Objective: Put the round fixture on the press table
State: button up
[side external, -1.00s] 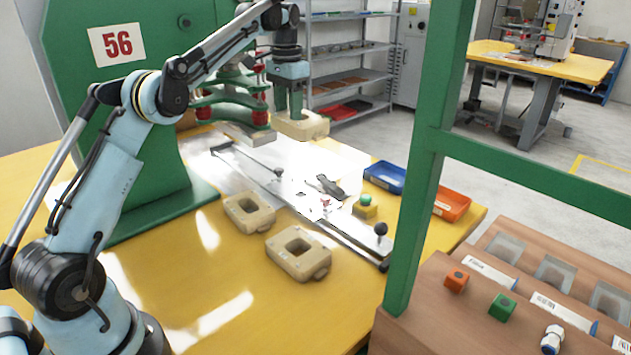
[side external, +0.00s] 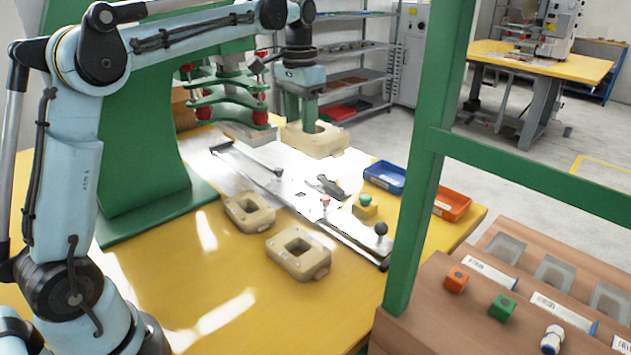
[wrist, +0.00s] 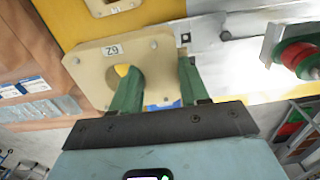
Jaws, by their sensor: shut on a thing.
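My gripper (side external: 303,118) is shut on a beige fixture (side external: 315,139) and holds it in the air above the far part of the press table. In the wrist view the held fixture (wrist: 105,65) has a round hole and a label reading 62, and my gripper's green fingers (wrist: 160,85) grip its wall. The pale, shiny press table (side external: 225,160) lies below, with bright glare over its middle. Two other beige fixtures, one on the left (side external: 249,211) and one nearer the front (side external: 298,253), lie on the yellow table; the nearer one has a squarish opening.
The green press (side external: 140,150) stands at the left, its red-and-green head (side external: 225,100) close to the held fixture. A black-knobbed rail (side external: 345,237) edges the press table. Blue (side external: 384,177) and orange (side external: 452,205) bins lie at right. A green post (side external: 417,220) stands in front.

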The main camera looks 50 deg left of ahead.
jog(key=s+d+f, duration=0.3)
jog(key=s+d, duration=0.3)
jog(key=s, duration=0.4)
jog(key=s+d+f, duration=0.3)
jog(key=s+d, duration=0.3)
jog(key=s, duration=0.4)
jog(key=s+d+f, duration=0.4)
jog(key=s+d, duration=0.2)
jog(key=s, duration=0.5)
send_over(227, 297)
notch_tip(227, 297, down, 7)
jog(key=shift+r, duration=0.15)
jog(key=shift+f, duration=2.05)
jog(key=shift+f, duration=0.1)
jog(key=o, duration=1.2)
